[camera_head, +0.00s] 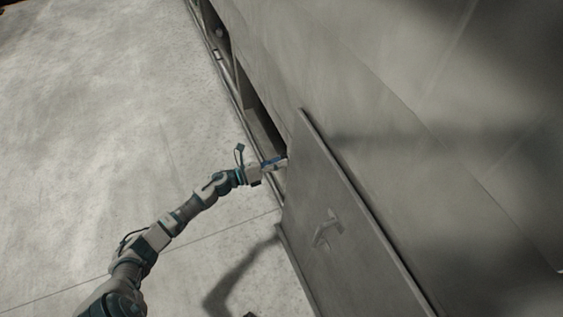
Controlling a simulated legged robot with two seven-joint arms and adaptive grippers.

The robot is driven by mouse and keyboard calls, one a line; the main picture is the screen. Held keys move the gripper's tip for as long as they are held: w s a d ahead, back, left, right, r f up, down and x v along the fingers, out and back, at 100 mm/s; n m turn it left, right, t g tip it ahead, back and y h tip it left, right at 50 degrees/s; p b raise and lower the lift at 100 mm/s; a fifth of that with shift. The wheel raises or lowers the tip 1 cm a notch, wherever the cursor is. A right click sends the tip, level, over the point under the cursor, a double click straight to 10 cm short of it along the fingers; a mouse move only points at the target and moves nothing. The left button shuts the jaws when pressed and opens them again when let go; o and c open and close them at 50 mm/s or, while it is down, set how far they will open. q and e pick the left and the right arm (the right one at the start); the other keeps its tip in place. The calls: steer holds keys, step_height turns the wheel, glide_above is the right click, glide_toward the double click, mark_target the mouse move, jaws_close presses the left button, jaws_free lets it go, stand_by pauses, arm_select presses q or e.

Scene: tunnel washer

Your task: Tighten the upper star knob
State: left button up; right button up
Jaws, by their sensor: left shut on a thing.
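My left gripper (275,162) reaches in from the lower left to the machine's side, at the upper left edge of a large grey panel (345,262). It is shut on a small part there. The part's place fits the upper star knob, but its shape is too small and too hidden by the fingers to make out. My right gripper is not in view.
A pale handle-like fitting (326,230) sits on the panel's face. Dark recesses (257,118) run along the machine's (340,80) lower side. The concrete floor (90,120) to the left is clear.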

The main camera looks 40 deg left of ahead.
arm_select(q)
steer(key=shift+s+f+m, duration=0.1)
steer(key=shift+f+m, duration=0.2)
steer(key=shift+f, duration=0.1)
steer(key=o, duration=0.9)
steer(key=shift+a, duration=0.15)
steer(key=shift+r, duration=0.25)
steer(key=v, duration=1.1)
steer(key=shift+s+a+f, duration=0.1)
steer(key=shift+s+f, duration=0.05)
steer(key=shift+s, duration=0.25)
